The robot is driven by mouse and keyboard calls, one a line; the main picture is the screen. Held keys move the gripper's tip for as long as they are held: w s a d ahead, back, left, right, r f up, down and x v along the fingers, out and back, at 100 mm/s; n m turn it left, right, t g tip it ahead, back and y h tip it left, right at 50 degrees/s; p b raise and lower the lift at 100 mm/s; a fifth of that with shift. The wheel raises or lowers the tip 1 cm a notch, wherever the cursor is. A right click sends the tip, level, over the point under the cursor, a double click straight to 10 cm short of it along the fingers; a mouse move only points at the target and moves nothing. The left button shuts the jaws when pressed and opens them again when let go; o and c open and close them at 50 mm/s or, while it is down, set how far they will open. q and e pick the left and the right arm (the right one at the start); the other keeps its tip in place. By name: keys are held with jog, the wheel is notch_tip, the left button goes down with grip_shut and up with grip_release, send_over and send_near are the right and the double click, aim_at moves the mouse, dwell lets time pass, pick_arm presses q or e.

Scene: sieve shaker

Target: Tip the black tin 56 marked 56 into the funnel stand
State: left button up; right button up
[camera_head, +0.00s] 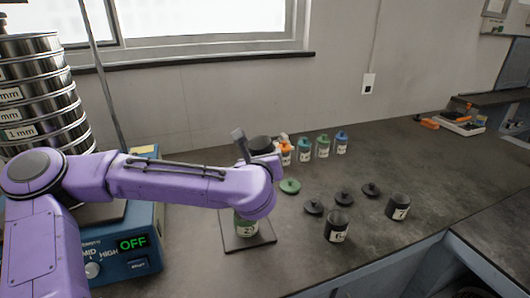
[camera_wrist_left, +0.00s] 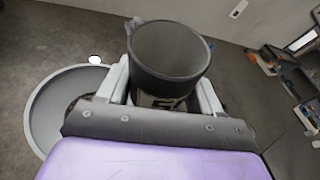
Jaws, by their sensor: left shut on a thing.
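My left gripper (camera_wrist_left: 165,92) is shut on a black tin (camera_wrist_left: 170,50), which is open at the top and held off the bench. Its label is partly hidden by the gripper, so I cannot read the full number. In the head view the black tin (camera_head: 261,143) shows just behind my purple wrist. A wide grey round funnel-like rim (camera_wrist_left: 45,108) lies left of the tin in the wrist view, apart from it. In the head view a dark square base (camera_head: 262,240) carries a green tin (camera_head: 246,228); what is above is hidden by my arm. My right gripper is not in view.
Two black tins, 6 (camera_head: 337,228) and 7 (camera_head: 398,208), stand at right. Several coloured tins (camera_head: 323,147) stand behind. The sieve stack (camera_head: 40,95) and blue shaker (camera_head: 130,240), reading OFF, are at left.

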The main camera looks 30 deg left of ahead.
pick_arm(q)
jog(key=shift+s+a+r+m+g+p, duration=0.2)
jog(key=shift+r+m+g+p, duration=0.15)
jog(key=shift+p, duration=0.9)
jog(key=shift+s+a+r+m+g+p, duration=0.15)
jog(key=shift+r+m+g+p, duration=0.25)
jog(key=shift+p, duration=0.8)
jog(key=shift+s+f, duration=0.1)
jog(key=shift+f, duration=0.05)
jog(key=shift+f+m, duration=0.25)
jog(key=shift+f, duration=0.05)
